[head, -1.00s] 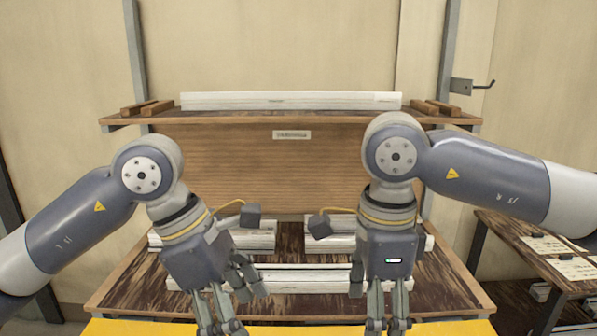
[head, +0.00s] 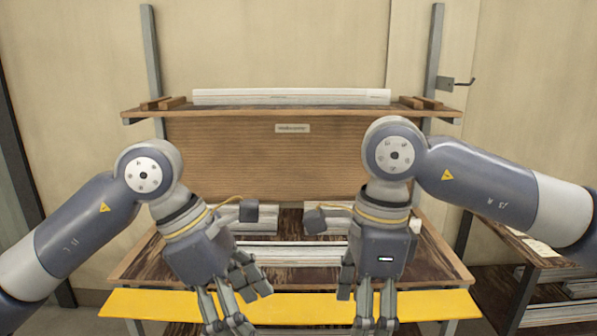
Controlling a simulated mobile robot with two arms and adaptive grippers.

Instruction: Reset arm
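My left gripper (head: 236,300) hangs in front of the bench at the left of centre, fingers pointing down and spread, with nothing between them. My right gripper (head: 366,300) hangs right of centre, also fingers down, open and empty. Both are in front of the yellow front strip (head: 300,306) in the picture and apart from each other. The bench (head: 440,262) has a dark, streaked wooden top. Long white profiles (head: 300,252) lie across it, partly hidden behind my grippers.
A raised shelf (head: 300,110) behind the bench carries a long white profile (head: 290,97) between wooden blocks. Shorter white pieces (head: 250,214) lie at the back of the bench. A side table (head: 520,245) with stacked material stands at the right. A hook (head: 462,83) sticks out upper right.

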